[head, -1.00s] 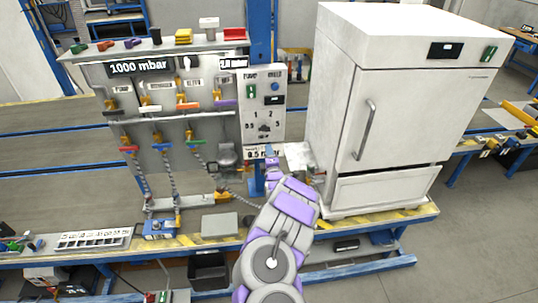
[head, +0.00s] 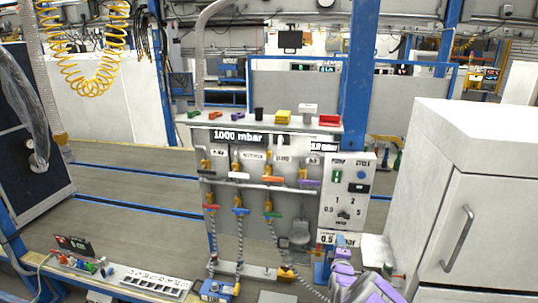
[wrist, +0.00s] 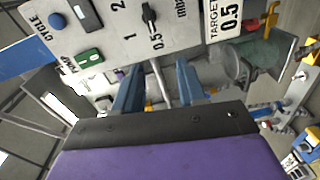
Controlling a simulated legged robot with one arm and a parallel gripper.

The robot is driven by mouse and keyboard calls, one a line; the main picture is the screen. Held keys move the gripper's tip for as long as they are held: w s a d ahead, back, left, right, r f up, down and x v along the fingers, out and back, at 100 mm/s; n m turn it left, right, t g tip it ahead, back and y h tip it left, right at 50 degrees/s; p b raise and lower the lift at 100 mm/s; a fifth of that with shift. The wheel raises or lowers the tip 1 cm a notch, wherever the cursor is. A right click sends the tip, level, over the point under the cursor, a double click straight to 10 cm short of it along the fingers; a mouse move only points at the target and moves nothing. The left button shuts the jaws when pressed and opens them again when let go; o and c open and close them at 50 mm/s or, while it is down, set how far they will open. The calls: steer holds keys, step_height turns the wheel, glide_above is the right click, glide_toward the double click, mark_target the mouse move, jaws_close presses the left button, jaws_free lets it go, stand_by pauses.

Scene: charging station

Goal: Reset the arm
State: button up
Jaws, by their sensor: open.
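My purple and grey arm reaches in from the bottom right of the head view, in front of the workbench. My gripper (wrist: 155,88) shows in the wrist view, with two blue fingers apart and nothing clearly held between them. A thin grey rod shows between the fingers; I cannot tell its depth. The fingers are close to the control panel (head: 345,190), which has a blue CYCLE button, a green switch and a black dial. The panel also shows in the wrist view (wrist: 180,18), tilted.
A white cabinet (head: 490,220) stands right of the panel. The valve board (head: 250,215) with coloured handles and hanging hoses stands to the left. A white tray (head: 155,281) lies on the bench at lower left. A yellow coiled hose (head: 88,80) hangs at upper left.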

steer(key=s+a+r+m+g+y+b, duration=0.25)
steer(key=a+r+y, duration=0.2)
steer(key=a, duration=0.65)
steer(key=s+a+r+m+g+y+b, duration=0.1)
steer(key=s+a+r+g+y, duration=0.3)
steer(key=a, duration=0.8)
steer(key=s+a+r+g+b, duration=0.1)
steer(key=s+a+r+g, duration=0.15)
steer(key=s+a, duration=0.35)
steer(key=s+d+m+g+h+b, duration=0.1)
steer(key=s+d+m+g, duration=0.2)
steer(key=s, duration=1.2)
steer(key=s+d+m+g+h+b, duration=0.2)
steer(key=s+d+m+g, duration=0.1)
steer(key=s, duration=1.3)
steer(key=s+d+f+m+g+h+b, duration=0.1)
steer(key=s+d+m+g+b, duration=0.1)
steer(key=s, duration=1.4)
steer(key=d+m+g, duration=0.1)
steer(key=m, duration=0.1)
steer(key=shift+s+d+m+g, duration=0.2)
steer(key=shift+d+m+g, duration=0.1)
steer(key=shift+d+m, duration=0.1)
